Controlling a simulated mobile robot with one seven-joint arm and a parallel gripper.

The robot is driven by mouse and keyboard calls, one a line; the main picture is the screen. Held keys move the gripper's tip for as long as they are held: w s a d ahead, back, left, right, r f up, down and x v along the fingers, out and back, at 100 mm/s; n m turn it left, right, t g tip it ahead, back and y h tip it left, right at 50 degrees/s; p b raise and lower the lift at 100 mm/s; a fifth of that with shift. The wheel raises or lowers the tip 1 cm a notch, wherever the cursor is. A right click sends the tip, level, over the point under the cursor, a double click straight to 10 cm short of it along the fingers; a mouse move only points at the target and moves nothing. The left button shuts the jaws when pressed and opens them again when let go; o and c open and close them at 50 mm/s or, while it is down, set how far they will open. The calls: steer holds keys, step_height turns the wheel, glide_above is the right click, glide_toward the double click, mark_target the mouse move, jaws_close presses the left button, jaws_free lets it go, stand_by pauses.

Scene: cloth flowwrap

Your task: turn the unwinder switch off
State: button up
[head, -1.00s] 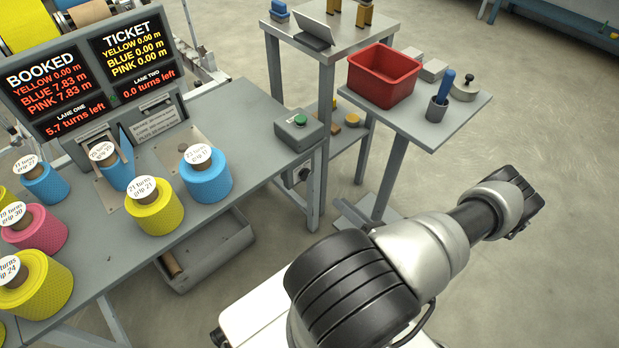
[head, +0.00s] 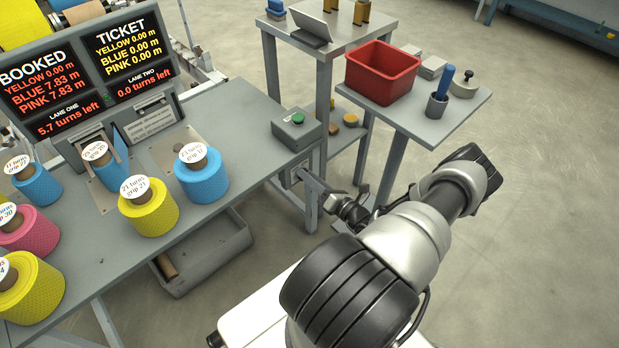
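A small grey switch box (head: 290,174) is fixed under the table's right end, below the box with the green button. I take it for the unwinder switch; its knob is mostly hidden and its setting cannot be read. My gripper (head: 306,180) reaches in from the right with its tip close to the front of this box. I cannot tell whether it touches it, or whether its fingers are open or shut.
A grey box with a green button (head: 297,129) stands on the table corner (head: 245,105). Rolls of yellow, blue and pink wrap stand to the left, before two display boards (head: 135,50). A side stand (head: 440,125) holds a red bin (head: 382,72).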

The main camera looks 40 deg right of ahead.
jaws_close()
steer(key=shift+n, duration=0.3)
steer(key=n+p, duration=0.1)
steer(key=n, duration=0.4)
steer(key=n+p, duration=0.2)
steer(key=n, duration=0.4)
steer(key=n+p, duration=0.2)
steer(key=n, duration=0.4)
steer(key=shift+s+a, duration=0.1)
steer(key=shift+a, duration=0.3)
steer(key=shift+n, duration=0.3)
